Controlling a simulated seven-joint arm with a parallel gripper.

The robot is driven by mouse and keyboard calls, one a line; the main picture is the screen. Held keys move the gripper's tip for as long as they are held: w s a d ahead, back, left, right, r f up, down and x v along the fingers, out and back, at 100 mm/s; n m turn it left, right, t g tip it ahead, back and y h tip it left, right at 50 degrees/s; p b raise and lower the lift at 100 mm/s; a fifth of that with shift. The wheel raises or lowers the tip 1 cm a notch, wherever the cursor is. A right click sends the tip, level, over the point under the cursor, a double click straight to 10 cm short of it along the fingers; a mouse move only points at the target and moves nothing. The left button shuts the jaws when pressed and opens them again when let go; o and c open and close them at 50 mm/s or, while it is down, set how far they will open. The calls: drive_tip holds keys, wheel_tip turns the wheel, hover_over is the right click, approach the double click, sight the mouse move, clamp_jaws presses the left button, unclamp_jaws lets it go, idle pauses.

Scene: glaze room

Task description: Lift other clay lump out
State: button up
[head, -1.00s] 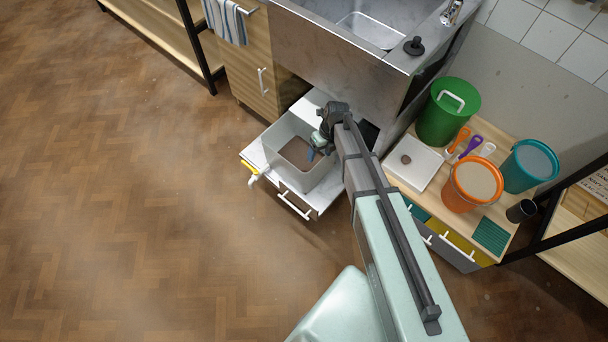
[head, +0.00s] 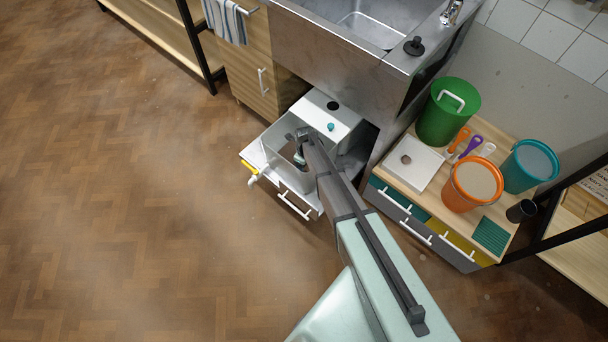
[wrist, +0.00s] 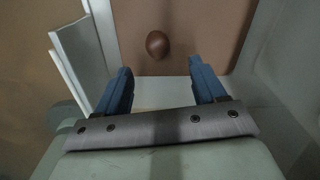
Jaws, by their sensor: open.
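A reddish-brown clay lump (wrist: 157,43) lies on the brown floor or contents of a pale bin, ahead of my fingertips in the wrist view. The bin (head: 279,158) stands in a pulled-out white drawer under the sink. My gripper (wrist: 160,70) is open and empty, its two blue fingers apart with the lump beyond the gap between them. In the head view my gripper (head: 299,158) is over or inside the bin, and my arm hides part of it; the lump there is hidden. Another brown lump (head: 405,160) lies on a white square tray (head: 414,172) on the right counter.
The steel sink (head: 345,45) overhangs behind the drawer. A white box top (head: 345,118) with a dark hole and a teal knob is behind the bin. A green bucket (head: 445,118), orange bucket (head: 468,192) and teal bucket (head: 525,170) stand on the right counter.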

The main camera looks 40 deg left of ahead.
drive_tip(key=shift+s+a+f, duration=0.1)
drive_tip(key=shift+f, duration=1.9)
drive_tip(key=shift+s+a+f, duration=0.1)
drive_tip(key=shift+f, duration=1.85)
drive_tip(key=c, duration=1.2)
drive_tip(key=shift+o, duration=0.2)
drive_tip(key=shift+r, duration=0.1)
